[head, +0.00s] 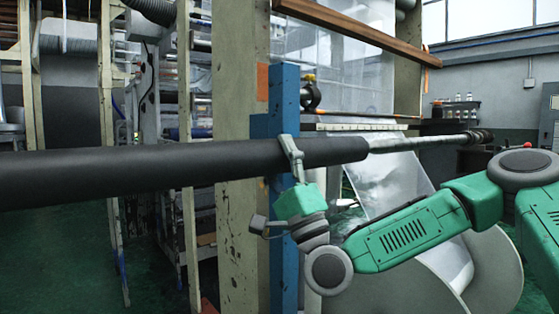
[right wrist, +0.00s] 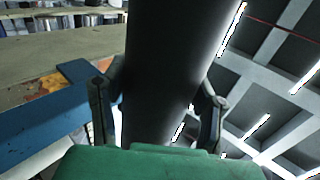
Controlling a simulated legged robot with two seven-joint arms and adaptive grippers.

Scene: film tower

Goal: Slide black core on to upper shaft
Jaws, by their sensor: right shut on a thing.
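The black core (head: 180,163) is a long dark tube that runs across the head view from the left edge. Its right end surrounds or meets the upper shaft (head: 415,143), a thin grey metal rod that comes out of it to the right. My right gripper (head: 291,157) is shut on the core near its right end, with the fingers on either side of it. In the right wrist view the core (right wrist: 165,70) passes between the two fingers (right wrist: 160,105). My left gripper is not in view.
A blue post (head: 284,95) and a cream column (head: 236,70) stand close behind the core. A wooden bar (head: 350,25) hangs above. A clear film sheet (head: 395,180) and a large pale roll (head: 490,268) lie below the shaft, near my right arm.

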